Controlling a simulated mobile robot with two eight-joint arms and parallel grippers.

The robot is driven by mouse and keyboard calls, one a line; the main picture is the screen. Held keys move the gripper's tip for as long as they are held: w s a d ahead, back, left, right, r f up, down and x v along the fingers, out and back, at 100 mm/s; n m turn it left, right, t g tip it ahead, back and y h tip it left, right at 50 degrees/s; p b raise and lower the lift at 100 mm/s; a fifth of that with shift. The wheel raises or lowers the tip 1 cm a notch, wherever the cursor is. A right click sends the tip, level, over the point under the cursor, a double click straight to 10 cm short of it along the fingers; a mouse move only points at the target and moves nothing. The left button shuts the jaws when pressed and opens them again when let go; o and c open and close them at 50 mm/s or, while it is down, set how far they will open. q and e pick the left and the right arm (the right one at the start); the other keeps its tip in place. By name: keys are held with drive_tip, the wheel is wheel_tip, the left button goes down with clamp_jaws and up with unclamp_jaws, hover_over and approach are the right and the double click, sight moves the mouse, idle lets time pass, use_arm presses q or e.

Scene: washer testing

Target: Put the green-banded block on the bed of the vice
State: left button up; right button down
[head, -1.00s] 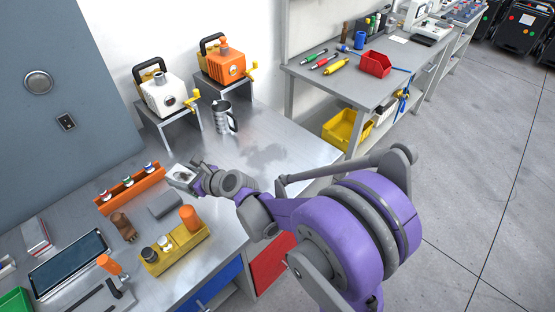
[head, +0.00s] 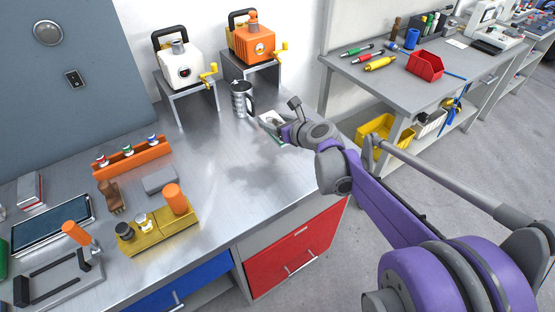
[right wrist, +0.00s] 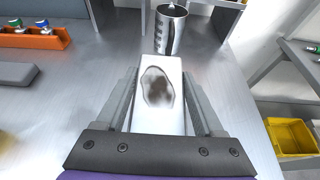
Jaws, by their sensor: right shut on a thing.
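My right gripper (head: 277,124) is shut on a pale block (head: 267,121) near the silver mug on the metal bench. In the right wrist view the block (right wrist: 160,113) lies between both fingers, with a dark smudge on its white upper face. A hint of green shows on its edge in the head view; the band itself is not clear. I cannot identify the vice for sure. A low grey fixture (head: 58,276) with dark bars and an orange handle (head: 75,232) stands at the lower left, partly cut off. My left gripper is out of view.
A silver mug (head: 241,99) stands just beyond the block. White (head: 185,66) and orange (head: 251,42) machines stand on risers behind. An orange rack (head: 133,158), grey block (head: 160,180) and yellow holder (head: 157,233) occupy the bench's left part. The bench middle is clear.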

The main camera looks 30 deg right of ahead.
sight(276, 154)
wheel_tip(276, 154, down, 9)
drive_tip(key=shift+f+b, duration=0.15)
drive_tip(key=shift+b, duration=0.45)
drive_tip(key=shift+f, duration=0.15)
unclamp_jaws()
